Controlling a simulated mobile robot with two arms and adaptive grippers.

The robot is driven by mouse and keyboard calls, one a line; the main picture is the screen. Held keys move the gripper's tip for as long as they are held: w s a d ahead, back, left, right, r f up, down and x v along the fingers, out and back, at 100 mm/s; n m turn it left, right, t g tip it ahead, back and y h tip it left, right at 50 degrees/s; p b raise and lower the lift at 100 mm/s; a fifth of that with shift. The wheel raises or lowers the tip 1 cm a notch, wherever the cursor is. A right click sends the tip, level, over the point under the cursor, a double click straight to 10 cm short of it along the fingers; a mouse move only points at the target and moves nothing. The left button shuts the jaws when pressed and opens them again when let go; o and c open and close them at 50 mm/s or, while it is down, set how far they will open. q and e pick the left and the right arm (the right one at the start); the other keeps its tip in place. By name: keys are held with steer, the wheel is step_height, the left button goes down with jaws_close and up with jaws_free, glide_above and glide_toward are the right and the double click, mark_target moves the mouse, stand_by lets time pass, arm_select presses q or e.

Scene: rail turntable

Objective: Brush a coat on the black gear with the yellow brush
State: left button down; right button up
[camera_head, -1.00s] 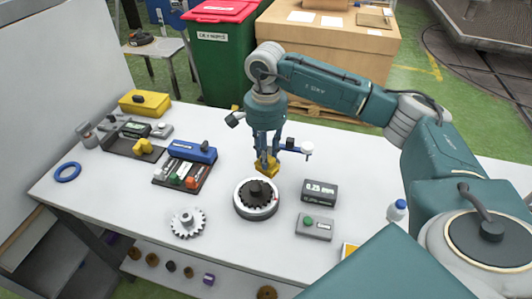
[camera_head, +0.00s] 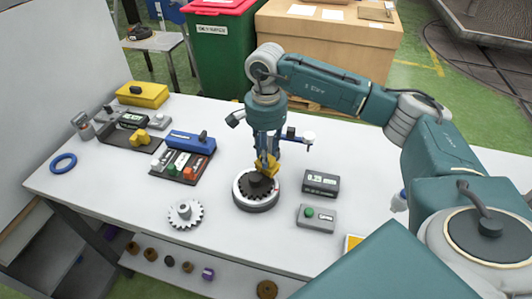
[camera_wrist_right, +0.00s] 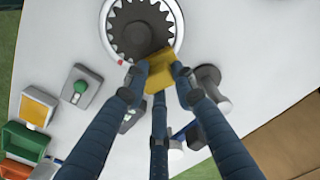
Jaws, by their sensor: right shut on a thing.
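The black gear (camera_head: 257,184) lies flat on a round turntable with a pale rim (camera_head: 238,198) in the middle of the white table. It also shows at the top of the right wrist view (camera_wrist_right: 135,38). My right gripper (camera_head: 266,156) points down above the gear's far edge. It is shut on the yellow brush (camera_head: 265,166), whose block also shows between the fingers in the right wrist view (camera_wrist_right: 160,74). The brush overlaps the gear's edge there; I cannot tell whether it touches. My left gripper is not in view.
A dark display box (camera_head: 321,182) and a grey box with a green button (camera_head: 316,217) stand right of the turntable. A white gear (camera_head: 186,213) lies left. A blue-topped rack (camera_head: 190,143), a yellow box (camera_head: 142,95) and a blue ring (camera_head: 64,163) are farther left.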

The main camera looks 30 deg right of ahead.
steer(key=shift+f+b, duration=0.5)
steer(key=shift+f, duration=0.1)
stand_by(0.3)
steer(key=shift+s+a, duration=0.15)
steer(key=shift+a, duration=0.3)
steer(key=shift+d, duration=0.15)
stand_by(0.4)
steer(key=shift+d, duration=0.3)
steer(key=shift+a+b, duration=0.2)
steer(key=shift+b, duration=0.1)
steer(key=shift+a, duration=0.25)
steer(key=shift+d, duration=0.25)
stand_by(0.4)
